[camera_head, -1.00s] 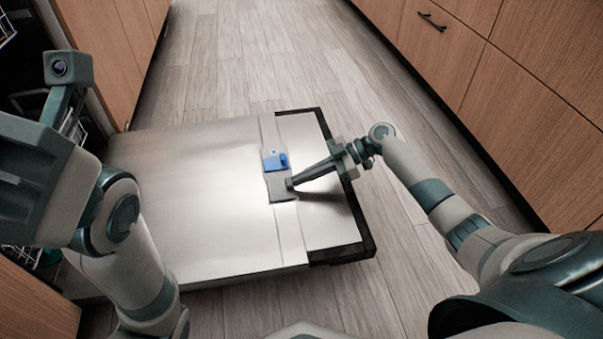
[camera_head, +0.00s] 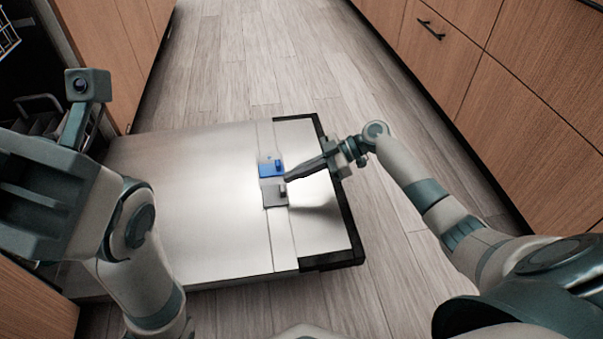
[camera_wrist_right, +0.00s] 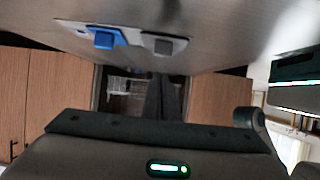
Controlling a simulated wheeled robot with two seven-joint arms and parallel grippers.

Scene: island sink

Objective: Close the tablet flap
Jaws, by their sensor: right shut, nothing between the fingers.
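The dispenser is on the inner face of the lowered steel dishwasher door. It has a blue flap (camera_head: 271,168) and, just nearer to me, a grey flap (camera_head: 275,195), each with a small raised block. My right gripper (camera_head: 287,179) is shut and empty, its tips just right of the two flaps; contact is unclear. In the right wrist view, the blue flap (camera_wrist_right: 103,38) and grey flap (camera_wrist_right: 163,43) show on the door above the shut fingers (camera_wrist_right: 158,78), a gap apart in the picture. My left arm's end (camera_head: 40,195) is at the left, its fingers not discernible.
The dishwasher door (camera_head: 190,195) lies open and flat, with a black edge (camera_head: 345,225) at the right. Wooden drawers (camera_head: 500,80) line the right side and a cabinet (camera_head: 110,50) stands at the upper left. Bare wood floor (camera_head: 260,60) lies between them.

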